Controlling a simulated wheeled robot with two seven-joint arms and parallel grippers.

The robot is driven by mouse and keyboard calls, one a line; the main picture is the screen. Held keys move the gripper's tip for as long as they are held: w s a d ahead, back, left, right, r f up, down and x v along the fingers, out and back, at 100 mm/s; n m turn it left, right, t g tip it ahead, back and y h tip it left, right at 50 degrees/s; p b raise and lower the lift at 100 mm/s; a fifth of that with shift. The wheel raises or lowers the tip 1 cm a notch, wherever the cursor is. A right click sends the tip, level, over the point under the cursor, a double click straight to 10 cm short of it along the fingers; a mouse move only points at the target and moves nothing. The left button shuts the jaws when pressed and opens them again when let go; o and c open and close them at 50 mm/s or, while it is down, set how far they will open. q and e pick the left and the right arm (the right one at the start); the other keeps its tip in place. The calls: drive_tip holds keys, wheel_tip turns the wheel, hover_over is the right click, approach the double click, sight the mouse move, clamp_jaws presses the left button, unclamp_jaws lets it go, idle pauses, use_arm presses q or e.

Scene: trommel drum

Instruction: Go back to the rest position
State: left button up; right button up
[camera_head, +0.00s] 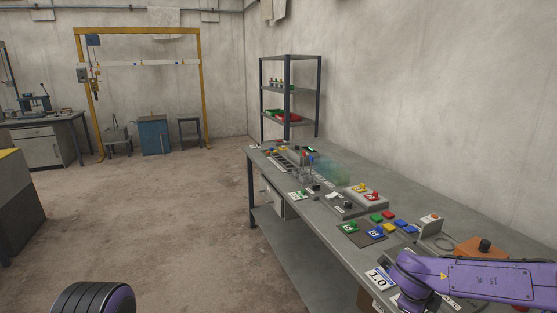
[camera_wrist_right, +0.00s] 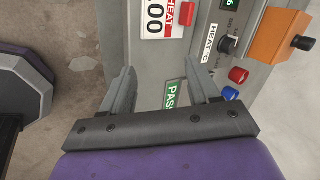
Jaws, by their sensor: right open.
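My right gripper (camera_wrist_right: 158,74) is open and empty in the right wrist view. Its two grey fingers are apart over the edge of a grey bench panel, with a green PASS label (camera_wrist_right: 174,94) behind the right finger. In the head view my purple right arm reaches in from the lower right over the near end of the workbench (camera_head: 300,235); its gripper cannot be made out there. A dark ribbed part of my left arm shows at the bottom left, but the left gripper is outside the frame.
Near my right gripper are a red HEAT label (camera_wrist_right: 184,13), a black knob (camera_wrist_right: 227,45), red and blue buttons and an orange box (camera_wrist_right: 280,35). The bench holds several coloured blocks and a clear greenish drum (camera_head: 331,170). A shelf (camera_head: 290,90) stands behind. The floor (camera_head: 160,210) left is clear.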

drive_tip(key=s+a+f+n+t, duration=0.2)
drive_tip(key=s+a+f+n, duration=0.1)
drive_tip(key=s+f+n, duration=0.4)
drive_tip(key=s+a+f+n+t, duration=0.1)
drive_tip(key=s+a+f+n, duration=0.15)
drive_tip(key=f+n, duration=0.45)
drive_tip(key=s+f+n+g+y, duration=0.1)
drive_tip(key=s+f+n, duration=0.2)
drive_tip(key=s, duration=0.8)
drive_tip(key=s+d+f+n+g, duration=0.1)
drive_tip(key=s+f+n+g, duration=0.1)
drive_tip(key=s+f+n, duration=0.2)
drive_tip(key=s+f, duration=0.3)
drive_tip(key=s, duration=0.4)
drive_tip(key=shift+s+d+f+y, duration=0.2)
drive_tip(key=shift+s+d+y, duration=0.05)
drive_tip(key=shift+s+y, duration=0.15)
drive_tip(key=shift+w, duration=0.15)
